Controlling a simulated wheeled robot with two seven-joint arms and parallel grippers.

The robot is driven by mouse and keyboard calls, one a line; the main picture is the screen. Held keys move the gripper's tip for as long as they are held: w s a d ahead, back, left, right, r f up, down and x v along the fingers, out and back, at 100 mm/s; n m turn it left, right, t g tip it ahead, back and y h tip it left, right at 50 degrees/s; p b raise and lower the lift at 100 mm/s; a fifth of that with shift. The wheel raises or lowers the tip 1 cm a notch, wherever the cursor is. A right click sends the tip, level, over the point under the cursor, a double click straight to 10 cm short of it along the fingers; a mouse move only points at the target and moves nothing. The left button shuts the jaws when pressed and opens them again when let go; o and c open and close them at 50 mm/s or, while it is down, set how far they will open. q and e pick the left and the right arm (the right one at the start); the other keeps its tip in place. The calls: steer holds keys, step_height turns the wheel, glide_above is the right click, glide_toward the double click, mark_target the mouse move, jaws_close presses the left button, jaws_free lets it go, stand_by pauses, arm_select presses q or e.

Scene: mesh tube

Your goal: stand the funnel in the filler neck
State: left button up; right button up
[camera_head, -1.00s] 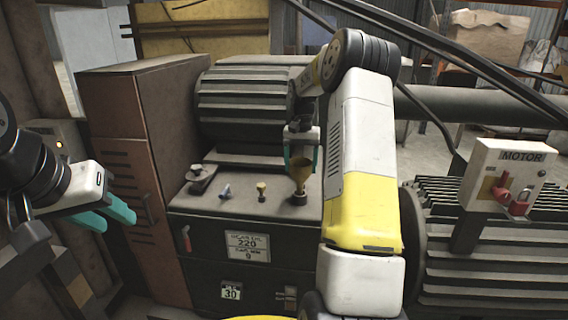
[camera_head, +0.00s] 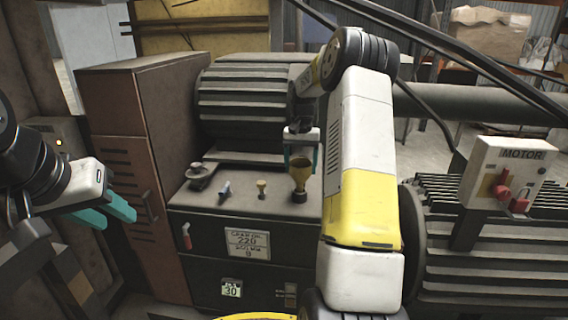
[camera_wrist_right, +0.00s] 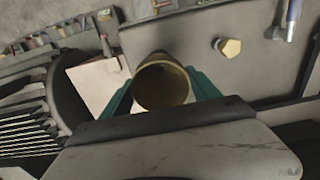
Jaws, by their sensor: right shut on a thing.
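The brass-coloured funnel (camera_head: 301,174) is upright, with its wide mouth up, over the dark filler neck (camera_head: 299,196) on top of the dark cabinet. Its lower end meets the neck in the head view; I cannot tell how deep it sits. My right gripper (camera_head: 302,158) is shut on the funnel, with a teal finger on each side. In the right wrist view the funnel's open mouth (camera_wrist_right: 162,84) shows between the fingers, and the neck is hidden below it. My left gripper (camera_head: 105,212) is open and empty at the left, away from the funnel.
A brass plug (camera_head: 262,188), a blue-grey bolt (camera_head: 224,188) and a dark knob-like fitting (camera_head: 199,176) stand left of the neck on the cabinet top (camera_head: 240,203). A ribbed housing (camera_head: 240,105) rises behind. A MOTOR switch box (camera_head: 506,172) stands at the right.

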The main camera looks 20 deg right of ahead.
steer(key=shift+f, duration=1.25)
stand_by(0.8)
steer(key=o, duration=1.5)
steer(key=shift+r, duration=0.1)
step_height(320, 180, up, 8)
steer(key=shift+f, duration=0.1)
steer(key=s+a+r+n+t, duration=0.2)
steer(key=s+a+r, duration=0.4)
steer(key=s, duration=0.2)
steer(key=s+a+r+n+t, duration=0.1)
steer(key=s+a+r, duration=0.45)
steer(key=s, duration=0.25)
steer(key=s+a+f+n+t+y, duration=0.1)
steer(key=s+a, duration=0.2)
steer(key=s, duration=0.5)
steer(key=s+a+n+t+y, duration=0.1)
steer(key=s+a+t, duration=0.1)
steer(key=s, duration=0.6)
steer(key=shift+s+a+f+n, duration=0.35)
steer(key=shift+a+f+n, duration=0.05)
steer(key=shift+a, duration=0.1)
